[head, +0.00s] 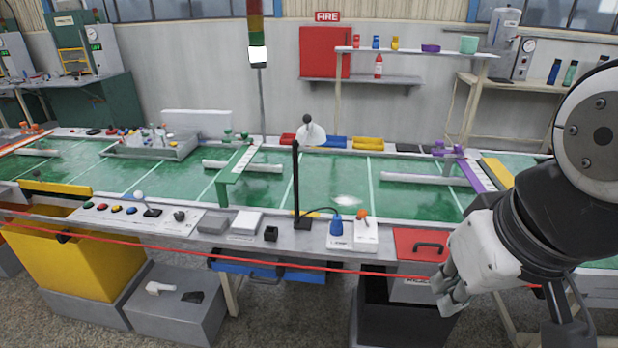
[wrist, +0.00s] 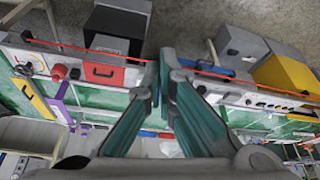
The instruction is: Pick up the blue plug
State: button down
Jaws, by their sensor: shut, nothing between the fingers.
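The blue plug (head: 336,226) stands upright on a small white socket box (head: 341,241) at the front edge of the long table, in the head view. A dark cable runs from it to the left, toward the black lamp stand. My gripper (head: 447,292) is to the right of the plug, apart from it, by the red panel. In the wrist view its fingers (wrist: 165,62) are closed together with nothing between them. I cannot make out the plug in the wrist view; the fingers cover part of that area.
A red hose (head: 200,250) stretches along the table's front, below the plug. A red panel with a handle (head: 423,244) is near my gripper.

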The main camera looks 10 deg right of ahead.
aim_at(337, 220)
jog(key=i+l, duration=0.15)
jog(key=l, duration=0.25)
jog(key=i+l+u, duration=0.1)
jog(key=l, duration=0.3)
jog(key=i+l, duration=0.15)
jog(key=l, duration=0.25)
jog(key=i+l, duration=0.1)
jog(key=l, duration=0.3)
jog(key=i+u, duration=0.05)
